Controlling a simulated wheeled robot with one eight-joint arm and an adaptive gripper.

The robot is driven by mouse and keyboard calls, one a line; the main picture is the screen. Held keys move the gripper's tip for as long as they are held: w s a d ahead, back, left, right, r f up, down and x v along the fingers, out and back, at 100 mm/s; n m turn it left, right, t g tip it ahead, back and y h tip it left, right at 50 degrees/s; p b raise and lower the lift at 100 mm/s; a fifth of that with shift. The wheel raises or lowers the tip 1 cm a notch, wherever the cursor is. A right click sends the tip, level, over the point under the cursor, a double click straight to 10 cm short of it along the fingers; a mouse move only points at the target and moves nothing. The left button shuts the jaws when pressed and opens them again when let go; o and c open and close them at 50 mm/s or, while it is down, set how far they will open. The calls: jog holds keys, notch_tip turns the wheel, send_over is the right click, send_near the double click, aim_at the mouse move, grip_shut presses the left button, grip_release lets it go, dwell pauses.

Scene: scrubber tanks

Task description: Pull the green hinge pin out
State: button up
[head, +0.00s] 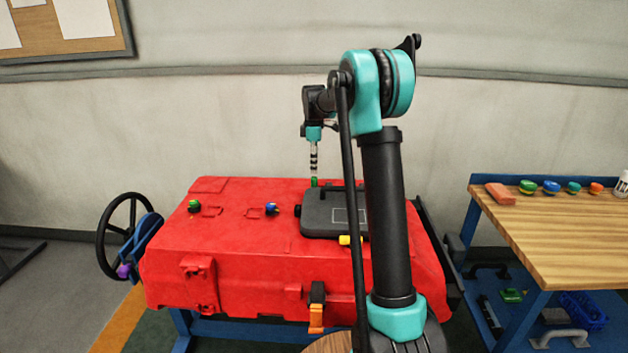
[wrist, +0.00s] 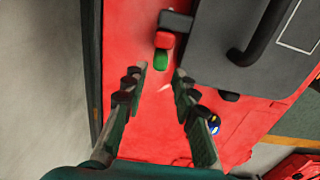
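The green hinge pin (wrist: 160,59) shows as a short green end beside a red block (wrist: 164,40) at the edge of the dark grey lid (wrist: 217,30). In the head view the green pin (head: 314,182) stands small at the lid's back left corner. My gripper (wrist: 160,69) points down with its two fingers apart and nothing held. The pin's green end lies just ahead of the fingertips, near the middle of the gap. In the head view my gripper (head: 314,170) is right above the pin. I cannot tell whether the fingers touch it.
The lid (head: 320,213) lies on a large red tank (head: 230,255). A green knob (head: 194,206) and a blue knob (head: 271,209) are on its top. A black handwheel (head: 122,233) stands at left. A wooden bench (head: 560,232) with several coloured pieces is at right. The wall is behind.

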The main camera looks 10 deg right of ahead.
aim_at(314, 177)
notch_tip(314, 177, down, 6)
jog(key=shift+f, duration=0.1)
dwell(0.4)
grip_shut()
